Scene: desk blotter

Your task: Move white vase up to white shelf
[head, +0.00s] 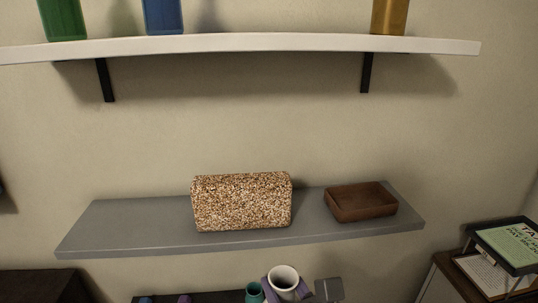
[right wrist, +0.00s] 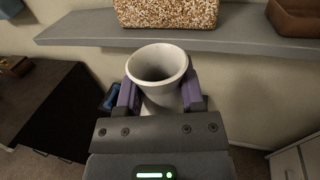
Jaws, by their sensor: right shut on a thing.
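The white vase (head: 284,277) is at the bottom of the head view, below the front edge of the grey shelf. My right gripper (head: 285,290) is shut on it. In the right wrist view the vase (right wrist: 158,66) stands between the two purple fingers of my right gripper (right wrist: 160,95), its open mouth facing up. The white shelf (head: 250,43) runs across the top of the head view, well above the vase. My left gripper is not in view.
The grey shelf (head: 130,225) holds a speckled block (head: 242,202) and a brown tray (head: 361,202). Green (head: 62,20), blue (head: 163,17) and gold (head: 390,17) containers stand on the white shelf, with a wide gap between blue and gold. A teal vessel (head: 254,292) is beside the vase.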

